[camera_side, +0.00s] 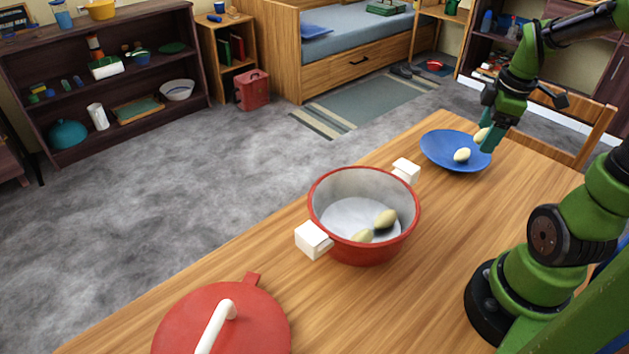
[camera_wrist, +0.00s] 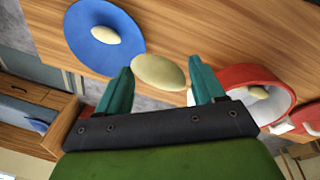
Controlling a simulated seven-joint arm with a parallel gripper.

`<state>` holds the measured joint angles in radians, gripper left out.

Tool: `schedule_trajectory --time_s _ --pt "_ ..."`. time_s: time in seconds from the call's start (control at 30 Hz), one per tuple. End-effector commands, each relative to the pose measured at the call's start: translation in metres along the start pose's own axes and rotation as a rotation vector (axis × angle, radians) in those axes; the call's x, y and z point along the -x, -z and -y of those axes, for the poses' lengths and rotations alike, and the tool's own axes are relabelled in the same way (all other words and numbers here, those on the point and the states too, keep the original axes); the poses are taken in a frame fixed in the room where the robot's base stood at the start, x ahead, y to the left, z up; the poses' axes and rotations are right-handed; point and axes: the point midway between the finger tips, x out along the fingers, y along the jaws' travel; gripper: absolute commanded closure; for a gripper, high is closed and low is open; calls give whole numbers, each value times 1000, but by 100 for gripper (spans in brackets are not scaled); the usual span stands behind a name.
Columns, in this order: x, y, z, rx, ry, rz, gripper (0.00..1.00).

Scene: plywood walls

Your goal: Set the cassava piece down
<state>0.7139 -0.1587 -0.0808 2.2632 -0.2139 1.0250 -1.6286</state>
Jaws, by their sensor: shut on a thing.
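My gripper (camera_side: 485,134) is shut on a pale cassava piece (camera_side: 480,136), held just above the right part of the blue plate (camera_side: 437,150). In the wrist view the held piece (camera_wrist: 158,71) lies between the two teal fingertips (camera_wrist: 160,82), and the plate (camera_wrist: 84,46) shows at upper left. Another cassava piece (camera_side: 462,155) lies on the plate. The red pot (camera_side: 324,222) stands open on the table, with two cassava pieces (camera_side: 385,218) on its inside bottom. Whether the held piece touches the plate cannot be told.
The red lid (camera_side: 178,318) with a white handle lies on the wooden table (camera_side: 450,225) in front of the pot. The table is clear between pot and plate. A wooden chair (camera_side: 575,115) stands behind the table's far edge.

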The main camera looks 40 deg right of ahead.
Motion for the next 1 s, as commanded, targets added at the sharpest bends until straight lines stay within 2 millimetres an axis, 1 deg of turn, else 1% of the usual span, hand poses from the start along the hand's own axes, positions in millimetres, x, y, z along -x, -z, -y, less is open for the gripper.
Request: schedule_trajectory --time_s 0.03,0.2,0.23,0.37,0.47,0.57,0.67,0.7,0.77,0.8,0.9,1.0 --pt "12 1 -2 1 -7 -2 62" --pt "36 4 -6 1 -5 -2 62" --pt "38 6 -5 11 -2 -2 62" --pt "33 32 -2 139 14 -13 62" --pt "32 52 2 243 24 -24 62" --pt "31 78 10 375 37 -39 62" --pt "29 111 22 537 54 -60 62" --pt "29 125 30 610 61 -71 62" --pt "28 146 42 724 72 -87 62" --pt "28 160 50 798 79 -98 62" --pt "28 187 72 957 94 -125 62" --pt "28 206 90 1073 106 -147 62"
